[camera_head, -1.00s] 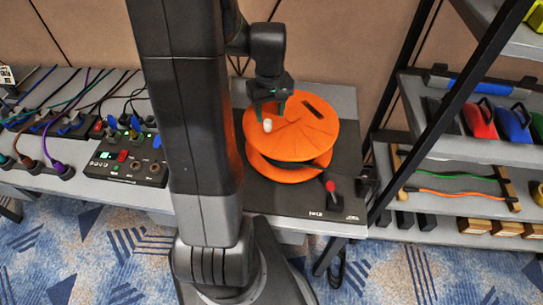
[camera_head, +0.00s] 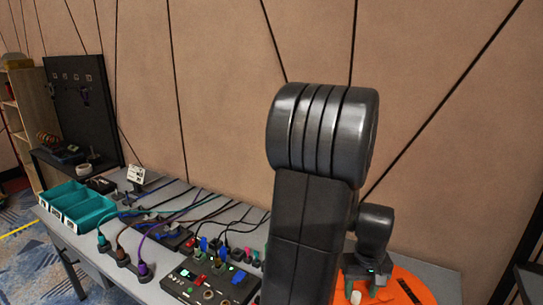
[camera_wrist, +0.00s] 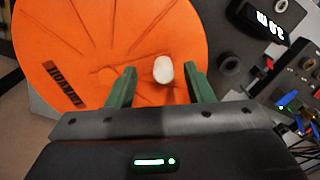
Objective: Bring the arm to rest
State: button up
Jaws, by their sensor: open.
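My gripper (camera_wrist: 160,90) is open in the wrist view, its two green fingers apart above an orange disc (camera_wrist: 60,50). A small white knob (camera_wrist: 163,69) on the disc shows between and just beyond the fingertips; I cannot tell whether anything touches it. In the head view my gripper (camera_head: 366,280) is at the lower right, over the orange disc (camera_head: 412,285), which is partly hidden by my arm and cut by the frame's bottom edge. My arm stands upright in front of the bench.
A black panel (camera_head: 205,284) with switches and plugs lies left of my arm. Cables and plugs cover the grey bench (camera_head: 168,192). Teal bins (camera_head: 77,206) stand at its left end. A dark rack post (camera_head: 528,245) rises at the right. The tan wall (camera_head: 215,80) is behind.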

aim_at(359, 298)
notch_tip(359, 298, down, 4)
jog(key=shift+b, duration=1.25)
jog(key=s, duration=0.1)
jog(key=s+d, duration=0.1)
jog(key=shift+s+d+r, duration=0.25)
jog(key=shift+s, duration=0.15)
